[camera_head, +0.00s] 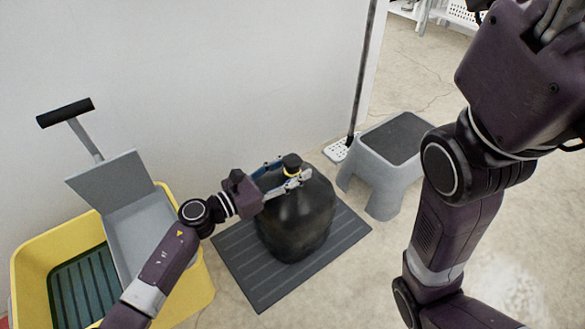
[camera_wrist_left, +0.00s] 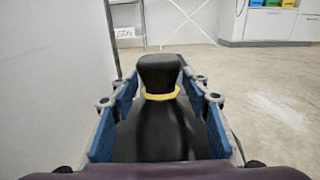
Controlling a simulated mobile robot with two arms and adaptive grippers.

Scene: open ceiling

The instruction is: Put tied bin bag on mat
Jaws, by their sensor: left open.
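The tied bin bag (camera_head: 297,221) is black with a yellow tie near its top. It stands upright on the dark grey ribbed mat (camera_head: 258,279), beside the wall. My left gripper (camera_head: 290,176) is at the bag's neck, with its fingers on either side of it. In the left wrist view the bag (camera_wrist_left: 160,125) and its tied knot sit between the two blue-padded fingers (camera_wrist_left: 160,110), which are spread apart. Whether a pad touches the bag is hard to tell. My right arm shows at the right, but its fingers are not clearly visible.
A yellow mop bucket (camera_head: 190,292) with a grey wringer (camera_head: 135,225) stands left of the mat. A grey step stool (camera_head: 385,170) stands to the right, with a mop or broom pole (camera_head: 362,75) behind it. Bare floor lies right of the mat.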

